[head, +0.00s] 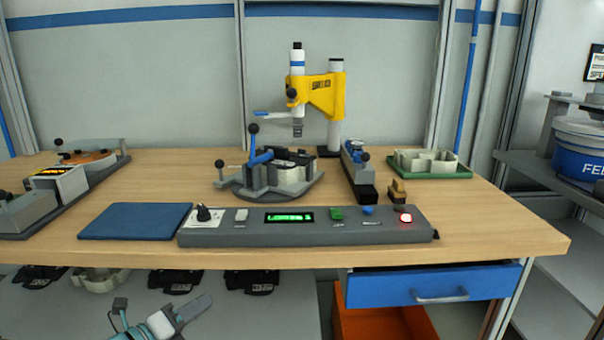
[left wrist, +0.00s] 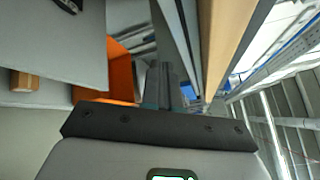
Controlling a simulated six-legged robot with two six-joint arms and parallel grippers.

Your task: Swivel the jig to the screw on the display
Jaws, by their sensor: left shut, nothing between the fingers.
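The jig (head: 290,176) is a grey and white fixture on a round grey base, with a blue clamp and black-knobbed levers. It stands mid-table in front of a yellow-armed press (head: 324,95). The display (head: 289,217) glows green on the grey control panel (head: 340,234) at the table's front; its text is too small to read. My left gripper (head: 200,304) is low in front of the table, below its front edge and well apart from the jig. It is shut and empty; its fingers also show in the left wrist view (left wrist: 164,85). My right gripper is not in view.
A blue mat (head: 135,221) lies left of the panel. A green tray (head: 432,172) with a pale holder is at the right. A blue drawer (head: 434,286) and an orange bin (head: 385,323) are under the table. A red light (head: 405,218) glows on the panel.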

